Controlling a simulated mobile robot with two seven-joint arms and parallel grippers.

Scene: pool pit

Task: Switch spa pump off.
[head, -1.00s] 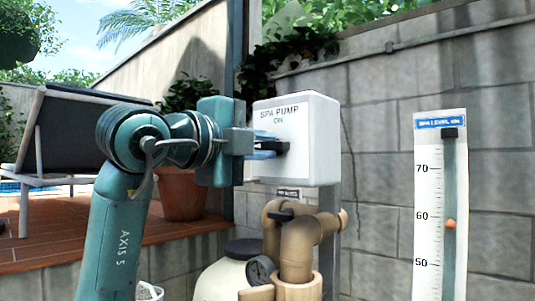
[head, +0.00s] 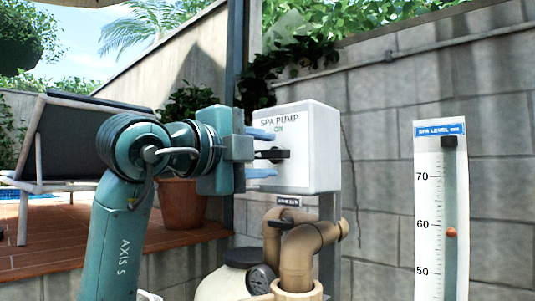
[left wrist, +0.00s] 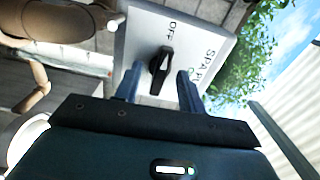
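The spa pump box (head: 315,150) is a white box on a post, lettered SPA PUMP with a small green word below. On its face is a black knob (head: 272,154), lying level in the head view. In the left wrist view the knob (left wrist: 160,70) has a white mark, and its long axis runs toward the word OFF. My left gripper (head: 262,154) is open, one blue finger above the knob and one below, with a gap to each. Its fingers also show on either side of the knob in the left wrist view (left wrist: 159,86). My right gripper is out of view.
Tan pipes (head: 300,250) and a pressure gauge (head: 262,278) stand below the box. A spa level gauge (head: 440,200) is on the block wall to the right. A terracotta pot (head: 182,205) and a lounger (head: 75,140) are behind my left arm.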

